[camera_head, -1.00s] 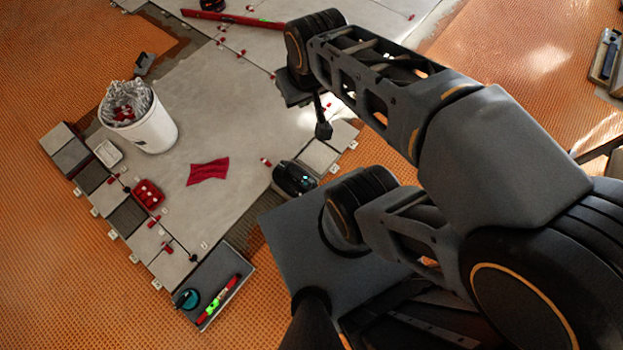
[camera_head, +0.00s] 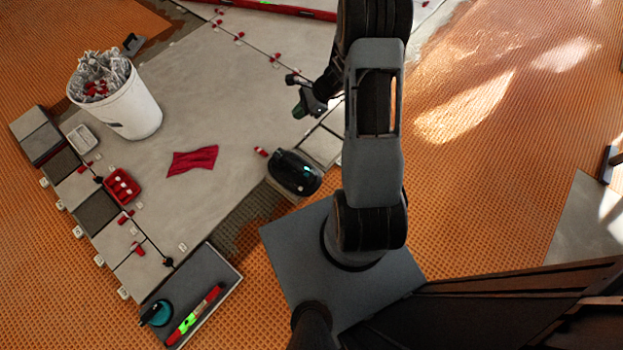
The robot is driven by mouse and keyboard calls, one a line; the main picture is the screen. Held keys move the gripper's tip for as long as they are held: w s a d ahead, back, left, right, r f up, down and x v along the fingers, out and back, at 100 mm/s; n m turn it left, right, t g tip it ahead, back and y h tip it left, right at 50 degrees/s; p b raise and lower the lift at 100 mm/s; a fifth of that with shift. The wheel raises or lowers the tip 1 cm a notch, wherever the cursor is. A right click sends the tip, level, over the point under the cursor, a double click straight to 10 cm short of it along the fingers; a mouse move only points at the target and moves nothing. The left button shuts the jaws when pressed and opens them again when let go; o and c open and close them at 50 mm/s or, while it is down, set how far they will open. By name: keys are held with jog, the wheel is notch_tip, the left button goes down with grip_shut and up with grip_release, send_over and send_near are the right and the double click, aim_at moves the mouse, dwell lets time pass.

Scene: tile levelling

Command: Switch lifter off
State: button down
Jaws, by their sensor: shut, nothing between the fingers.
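A black, rounded device (camera_head: 294,172) with a small cyan light, which looks like the lifter, sits on the near right edge of the pale tiled area. Its switch is too small to make out. My gripper (camera_head: 303,106) is small and dark in the view, above the tiles and beyond the device. It is shut and holds nothing, and it is apart from the device. A round teal-and-black tool (camera_head: 156,313), possibly a suction cup, lies on a dark grey tray (camera_head: 205,272) at the lower left.
A green-and-red level (camera_head: 196,314) lies on the same tray. A white bucket (camera_head: 134,113), a red cloth (camera_head: 192,160) and a red box (camera_head: 122,186) stand or lie on the tiles. Red clips stick up along the joints. Orange matting (camera_head: 500,150) lies open at the right.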

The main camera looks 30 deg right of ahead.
jog(key=d+f+m+t+b, duration=0.2)
jog(key=f+m+b, duration=0.3)
jog(key=f, duration=1.1)
jog(key=s+d+f+m+t+b, duration=0.1)
jog(key=d+f+m+b, duration=0.2)
jog(key=f, duration=1.3)
jog(key=m+b, duration=0.2)
jog(key=m, duration=0.2)
jog(key=shift+s+d+t, duration=0.2)
jog(key=shift+s+t, duration=0.1)
jog(key=shift+t, duration=0.1)
jog(key=shift+f, duration=0.15)
jog(key=b, duration=0.5)
send_over(313, 171)
jog(key=shift+y, duration=0.3)
jog(key=f, duration=0.6)
jog(key=shift+s+d, duration=0.15)
jog(key=shift+s, duration=0.05)
jog(key=shift+w+f, duration=0.2)
jog(key=shift+f, duration=1.1)
jog(key=shift+f, duration=0.15)
jog(key=shift+w+f, duration=0.1)
jog(key=shift+f, duration=0.2)
